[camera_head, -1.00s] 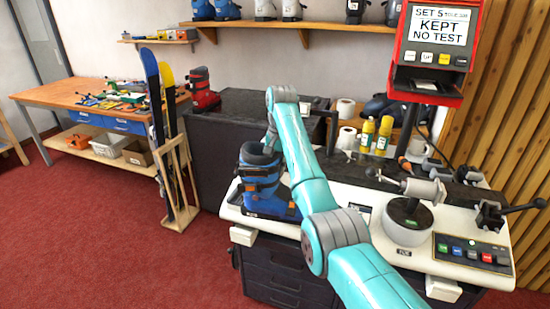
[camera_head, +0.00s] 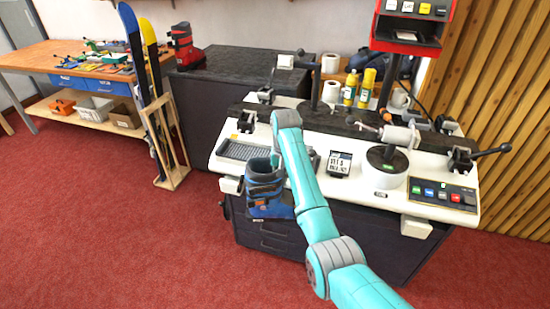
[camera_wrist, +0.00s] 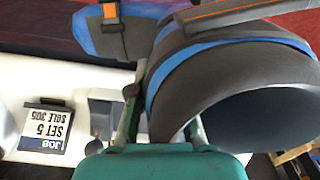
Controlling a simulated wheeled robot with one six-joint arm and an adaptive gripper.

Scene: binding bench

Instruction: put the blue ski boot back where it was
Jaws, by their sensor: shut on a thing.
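The blue ski boot (camera_head: 268,197), with a dark grey cuff, hangs roughly upright in front of the bench's (camera_head: 232,168) left front edge, apart from its top. My gripper (camera_wrist: 158,118) is shut on the boot's cuff, which fills the upper right of the wrist view (camera_wrist: 225,75). In the head view my teal arm hides the jaws and part of the boot. A grey ribbed tray (camera_head: 245,151) on the bench's left end is empty where it shows.
A small job card (camera_head: 339,164) stands on the bench, right of my arm. Clamps and a round pedestal (camera_head: 388,165) stand further right. A dark cabinet (camera_head: 235,75) bears a red boot (camera_head: 182,45). Skis stand in a wooden rack (camera_head: 165,140). Red floor at left is clear.

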